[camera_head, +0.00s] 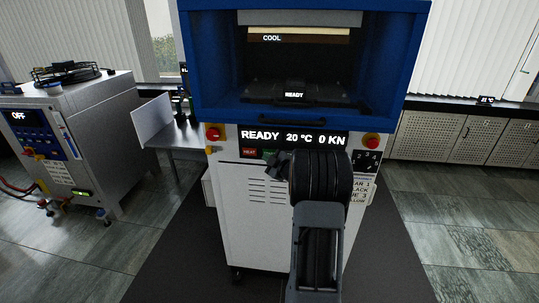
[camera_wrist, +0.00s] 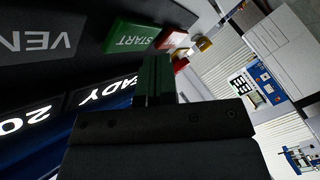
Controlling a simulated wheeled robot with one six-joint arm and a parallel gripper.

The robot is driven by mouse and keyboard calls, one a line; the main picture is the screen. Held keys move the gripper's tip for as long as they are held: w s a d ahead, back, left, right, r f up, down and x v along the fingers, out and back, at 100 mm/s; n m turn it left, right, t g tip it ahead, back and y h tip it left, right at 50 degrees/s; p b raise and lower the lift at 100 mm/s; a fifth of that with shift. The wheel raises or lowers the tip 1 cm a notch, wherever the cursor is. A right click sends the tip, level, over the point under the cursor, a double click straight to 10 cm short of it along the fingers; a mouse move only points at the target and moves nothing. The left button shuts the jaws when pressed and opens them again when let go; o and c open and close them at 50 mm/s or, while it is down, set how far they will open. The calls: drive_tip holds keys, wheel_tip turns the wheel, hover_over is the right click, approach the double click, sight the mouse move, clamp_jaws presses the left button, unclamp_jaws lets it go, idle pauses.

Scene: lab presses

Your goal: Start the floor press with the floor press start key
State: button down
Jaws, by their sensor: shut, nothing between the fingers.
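The floor press (camera_head: 240,215) is a white cabinet with a blue frame on top. Its display (camera_head: 294,137) reads READY, 20 °C, 0 KN. The green START key (camera_wrist: 131,37) shows clearly in the wrist view; in the head view only a sliver of green (camera_head: 269,153) shows beside my gripper. My gripper (camera_wrist: 155,62) is shut and empty, its dark green fingertips close to the START key's edge. I cannot tell whether they touch it. In the head view my gripper (camera_head: 281,159) is in front of the key row and hides part of it.
A red HEAT key (camera_head: 249,153) sits beside the START key. A grey VENT key (camera_wrist: 40,42) lies on its other side. Red stop buttons (camera_head: 213,133) (camera_head: 372,140) flank the display. A grey machine reading OFF (camera_head: 95,150) stands at the left. Open floor shows at the right.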

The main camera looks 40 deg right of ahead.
drive_tip(key=shift+d, duration=0.1)
idle(0.3)
drive_tip(key=shift+w+d, duration=0.25)
drive_tip(key=shift+w, duration=0.05)
